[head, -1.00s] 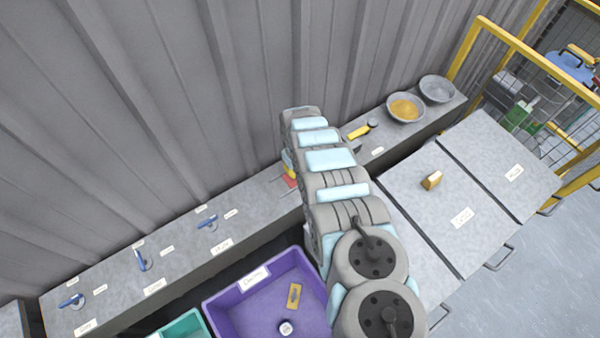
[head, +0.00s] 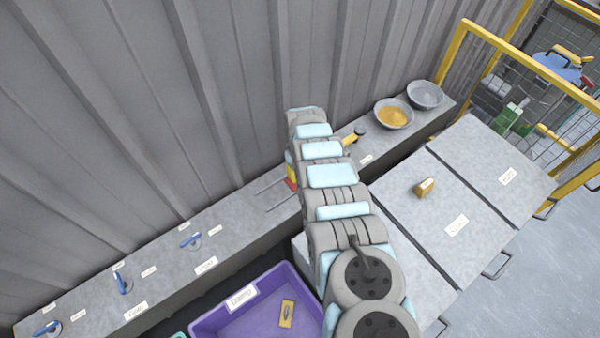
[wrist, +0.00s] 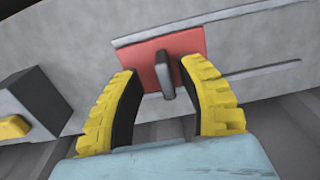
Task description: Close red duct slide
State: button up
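The red duct slide (wrist: 185,51) is a flat red plate with a dark upright handle (wrist: 165,75), set between two rails on the grey duct top in the wrist view. In the head view a small bit of the red slide (head: 291,183) shows beside my arm, at the right end of the rails. My gripper (wrist: 162,75) has yellow ridged fingers, spread open on either side of the handle. A gap shows between the handle and the fingers. In the head view my arm hides most of the gripper and slide.
A dark block with a yellow part (wrist: 20,115) stands left of the slide in the wrist view. On the ledge are a bowl of yellow powder (head: 394,114), an empty bowl (head: 426,94) and several blue-handled valves (head: 190,240). A purple bin (head: 245,320) lies below.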

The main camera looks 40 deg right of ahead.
jog(key=shift+r, duration=0.15)
notch_tip(320, 180, up, 12)
dwell(1.2)
dwell(0.5)
